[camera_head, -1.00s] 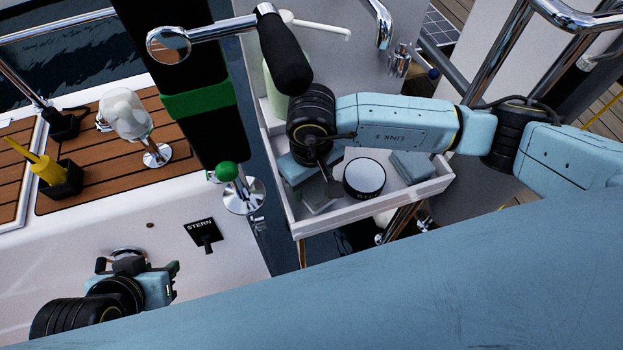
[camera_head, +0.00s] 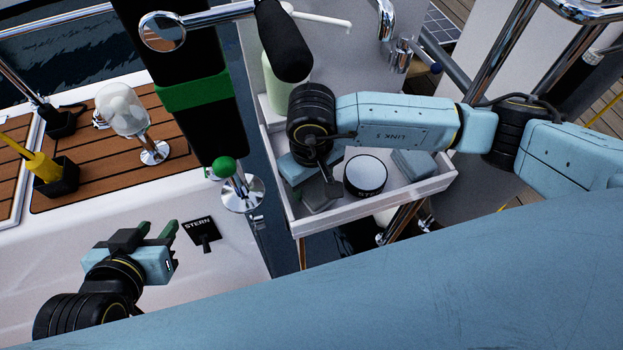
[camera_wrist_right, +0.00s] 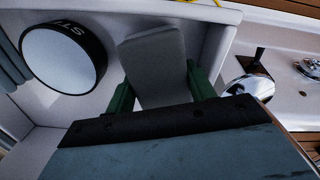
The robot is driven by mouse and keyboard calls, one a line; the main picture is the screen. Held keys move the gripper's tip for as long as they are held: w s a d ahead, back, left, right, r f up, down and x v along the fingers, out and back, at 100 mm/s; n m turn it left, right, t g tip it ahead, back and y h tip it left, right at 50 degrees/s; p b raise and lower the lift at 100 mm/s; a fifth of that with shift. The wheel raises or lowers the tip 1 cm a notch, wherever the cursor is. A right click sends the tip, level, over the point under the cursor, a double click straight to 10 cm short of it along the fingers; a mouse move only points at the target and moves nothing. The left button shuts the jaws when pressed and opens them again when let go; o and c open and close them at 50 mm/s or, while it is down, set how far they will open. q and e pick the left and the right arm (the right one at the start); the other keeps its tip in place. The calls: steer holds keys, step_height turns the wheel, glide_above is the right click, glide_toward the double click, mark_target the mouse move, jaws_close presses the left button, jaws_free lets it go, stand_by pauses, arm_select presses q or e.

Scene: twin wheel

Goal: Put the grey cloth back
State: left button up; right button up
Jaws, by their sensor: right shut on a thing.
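The grey cloth (camera_wrist_right: 155,60) is a flat, folded-looking grey piece between the green fingers of my right gripper (camera_wrist_right: 160,88) in the right wrist view. The gripper is shut on it. In the head view the cloth (camera_head: 318,201) shows at the left front of a white tray (camera_head: 375,211), beside the round black-and-white tin (camera_head: 366,172). My right gripper (camera_head: 303,172) is over that tray corner, partly hidden by its own wrist. I cannot tell whether the cloth touches the tray floor. My left gripper (camera_head: 148,237) is open and empty above the white deck.
A grey-blue block (camera_head: 413,164) lies at the tray's right. A pale bottle (camera_head: 274,85) stands at its back left. A black-handled lever (camera_head: 283,45) hangs close above my right wrist. A black STERN label (camera_head: 203,233) is right of my left gripper.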

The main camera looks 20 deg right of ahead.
steer(key=shift+f+b, duration=0.6)
steer(key=shift+b, duration=0.1)
steer(key=o, duration=1)
steer(key=shift+o, duration=0.2)
steer(key=shift+a, duration=0.1)
step_height(320, 180, up, 14)
steer(key=p, duration=0.4)
steer(key=shift+d+f, duration=0.25)
